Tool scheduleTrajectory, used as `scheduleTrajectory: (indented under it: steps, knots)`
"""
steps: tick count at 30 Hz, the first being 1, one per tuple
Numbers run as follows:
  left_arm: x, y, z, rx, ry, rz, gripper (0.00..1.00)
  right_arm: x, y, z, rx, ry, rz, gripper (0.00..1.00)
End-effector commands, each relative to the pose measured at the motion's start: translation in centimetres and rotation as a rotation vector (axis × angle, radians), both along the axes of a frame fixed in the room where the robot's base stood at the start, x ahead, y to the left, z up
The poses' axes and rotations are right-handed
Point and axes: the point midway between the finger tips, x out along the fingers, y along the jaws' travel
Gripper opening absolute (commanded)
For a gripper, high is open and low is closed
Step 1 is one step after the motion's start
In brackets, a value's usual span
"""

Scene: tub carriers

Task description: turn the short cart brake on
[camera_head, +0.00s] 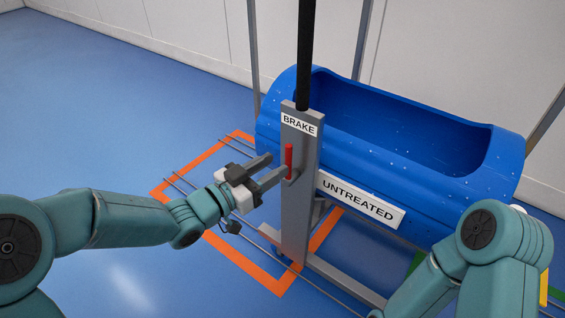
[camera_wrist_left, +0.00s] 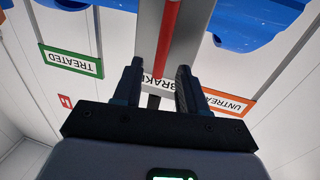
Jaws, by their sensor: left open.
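The brake lever (camera_head: 289,161) is a red handle, upright on the grey post (camera_head: 297,215) of the cart, below the white BRAKE label (camera_head: 299,124). The cart carries a blue tub (camera_head: 350,145). My left gripper (camera_head: 277,168) is open and empty just left of the lever, its fingers pointing at it. In the left wrist view the red lever (camera_wrist_left: 168,40) appears between the open fingers (camera_wrist_left: 158,75), with the BRAKE label upside down behind; contact cannot be told. My right arm shows at lower right, but its gripper is out of view.
An UNTREATED plate (camera_head: 360,201) hangs on the tub's front. An orange floor outline (camera_head: 250,268) and thin rails lie under the cart. A black pole (camera_head: 305,55) rises above the post. Blue floor at left is clear. The left wrist view shows a green-framed TREATED sign (camera_wrist_left: 72,61).

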Motion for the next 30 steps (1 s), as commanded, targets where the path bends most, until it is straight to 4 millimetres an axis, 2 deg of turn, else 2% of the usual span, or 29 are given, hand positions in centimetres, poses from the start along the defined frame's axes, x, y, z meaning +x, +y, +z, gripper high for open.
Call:
scheduleTrajectory:
  steps: [3, 7, 18, 22, 30]
  knots:
    - [1.5, -1.6, -0.1, 0.0, -0.001, -0.003, 0.42, 0.1, -0.1, -0.6, 0.0, -0.002, -0.004, 0.43]
    - [2.5, -2.6, -0.1, 0.001, -0.001, -0.002, 0.42, 0.2, -0.1, -0.8, -0.001, -0.002, -0.006, 0.43]
    - [3.1, -2.9, 0.0, 0.0, 0.001, 0.0, 0.42, 0.2, -0.2, -0.8, -0.002, -0.002, -0.007, 0.43]
    - [3.0, -2.8, 0.0, 0.001, 0.001, 0.0, 0.0, 0.2, -0.2, -0.8, -0.002, -0.003, -0.006, 0.43]
    - [3.1, -2.8, 0.0, -0.004, 0.004, 0.0, 0.0, 0.2, -0.2, -0.7, -0.002, -0.003, -0.006, 0.43]
